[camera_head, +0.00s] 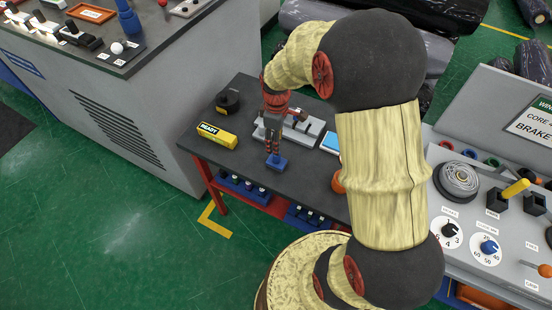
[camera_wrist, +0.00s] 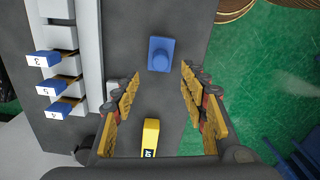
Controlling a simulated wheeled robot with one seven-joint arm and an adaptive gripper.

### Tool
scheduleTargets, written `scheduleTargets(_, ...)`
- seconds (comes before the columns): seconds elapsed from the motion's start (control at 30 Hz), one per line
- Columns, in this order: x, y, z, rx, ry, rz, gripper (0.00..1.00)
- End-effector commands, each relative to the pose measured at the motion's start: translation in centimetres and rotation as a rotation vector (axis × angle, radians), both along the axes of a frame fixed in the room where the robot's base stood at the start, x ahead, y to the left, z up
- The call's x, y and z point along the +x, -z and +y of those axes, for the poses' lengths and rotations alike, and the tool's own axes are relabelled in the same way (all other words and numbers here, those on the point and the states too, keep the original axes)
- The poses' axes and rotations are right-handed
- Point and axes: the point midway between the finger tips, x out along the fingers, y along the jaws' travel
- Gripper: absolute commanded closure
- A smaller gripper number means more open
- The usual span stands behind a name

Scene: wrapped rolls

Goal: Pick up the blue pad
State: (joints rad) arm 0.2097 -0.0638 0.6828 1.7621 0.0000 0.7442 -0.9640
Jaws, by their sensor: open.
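The blue pad (camera_head: 277,163) lies on the dark tabletop near the front edge of the small table. In the wrist view the blue pad (camera_wrist: 160,54) shows a square base with a round raised part on top, with bare table around it. My gripper (camera_head: 273,146) is just above the pad in the head view, pointing down. In the wrist view my gripper (camera_wrist: 160,76) is open and empty, and the pad shows just beyond the gap between the fingertips. The fingers appear apart from the pad. The exact height above it is hard to tell.
A yellow box (camera_head: 217,135) marked READY and a black round object (camera_head: 228,101) sit left of my gripper. A grey rack (camera_head: 302,128) stands behind, with numbered blue tabs (camera_wrist: 47,58) in the wrist view. A blue-screened device (camera_head: 331,142) is to the right.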

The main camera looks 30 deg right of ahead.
Motion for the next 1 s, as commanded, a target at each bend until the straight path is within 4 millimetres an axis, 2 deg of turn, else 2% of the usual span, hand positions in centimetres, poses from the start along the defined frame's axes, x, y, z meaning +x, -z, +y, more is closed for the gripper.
scheduleTargets(0.3, 0.1, 3.5, -0.4, 0.004, -0.029, 0.018, 0.56)
scheduleTargets(0.47, 0.1, 4.6, -0.3, 0.003, -0.028, 0.017, 0.56)
scheduleTargets(0.8, 0.1, 8.9, -0.2, 0.003, -0.028, 0.017, 0.56)
scheduleTargets(1.0, 0.2, 9.1, -0.2, 0.003, -0.027, 0.016, 0.56)
